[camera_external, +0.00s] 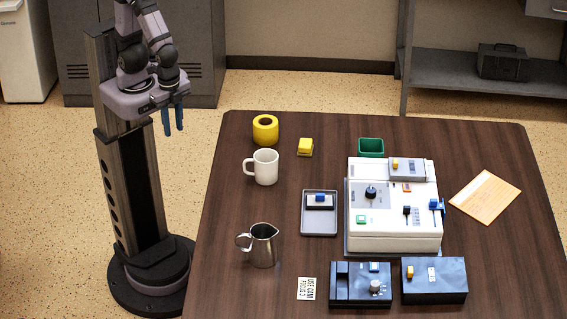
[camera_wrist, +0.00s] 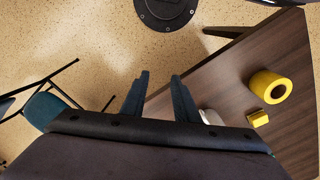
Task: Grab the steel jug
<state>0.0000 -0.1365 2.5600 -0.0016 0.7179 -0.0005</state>
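The steel jug (camera_external: 263,245) stands upright on the dark wooden table, near its front left side in the external view. Its handle points left and its spout points up and right. My gripper (camera_external: 173,128) is above the floor, left of the table and well away from the jug. Its two blue fingers point down. In the wrist view the fingers of my gripper (camera_wrist: 160,82) stand apart with nothing between them. The jug cannot be made out in the wrist view.
A grey tray (camera_external: 319,228), white control box (camera_external: 393,240) and dark switch boxes (camera_external: 434,285) are to the right. A printed card (camera_external: 307,289) lies in front.

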